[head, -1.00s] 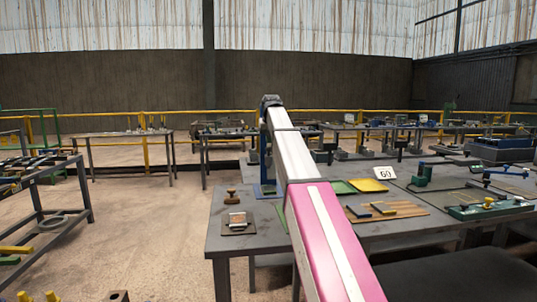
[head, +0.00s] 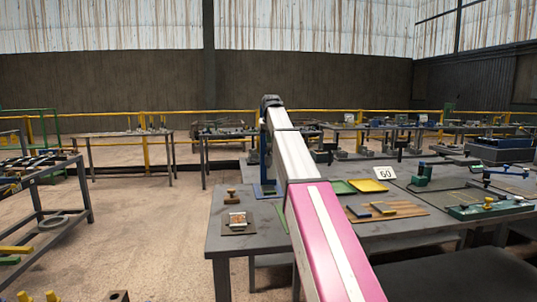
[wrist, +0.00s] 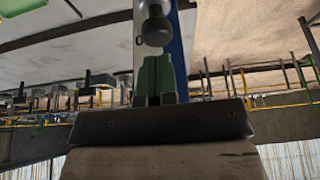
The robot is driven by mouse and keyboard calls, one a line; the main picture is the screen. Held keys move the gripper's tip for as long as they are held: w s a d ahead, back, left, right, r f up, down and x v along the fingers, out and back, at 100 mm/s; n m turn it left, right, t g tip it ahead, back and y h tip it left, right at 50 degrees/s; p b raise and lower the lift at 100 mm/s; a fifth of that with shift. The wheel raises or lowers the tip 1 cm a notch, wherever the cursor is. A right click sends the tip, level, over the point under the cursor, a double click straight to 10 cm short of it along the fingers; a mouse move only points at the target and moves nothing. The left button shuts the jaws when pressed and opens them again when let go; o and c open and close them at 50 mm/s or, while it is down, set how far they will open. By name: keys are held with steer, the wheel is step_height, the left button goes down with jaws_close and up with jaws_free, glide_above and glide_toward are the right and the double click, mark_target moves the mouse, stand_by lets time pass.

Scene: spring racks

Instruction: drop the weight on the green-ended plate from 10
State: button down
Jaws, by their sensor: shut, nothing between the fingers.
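In the wrist view, which looks upside down, my gripper (wrist: 152,75) has its green fingers shut together with nothing between them. A dark grey rounded piece, likely the weight (wrist: 156,30), shows just beyond the fingertips. I cannot tell whether it touches them. Behind it runs a blue post (wrist: 180,55) with a pale strip marked "0". In the head view the blue post (head: 264,165) stands on a blue base (head: 265,191) beside my arm. A green strip (head: 281,216), perhaps an end of the plate, shows beside my arm; the rest is hidden.
The grey table (head: 228,255) holds a small board (head: 239,225), a brown stamp-like piece (head: 232,195), a yellow tray (head: 370,186), a "60" card (head: 385,173) and a wooden board (head: 400,205). A rack (head: 60,195) stands left. Open floor lies between.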

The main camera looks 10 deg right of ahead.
mark_target(268, 157)
steer(key=shift+f, duration=0.1)
stand_by(0.4)
steer(key=shift+f, duration=1.25)
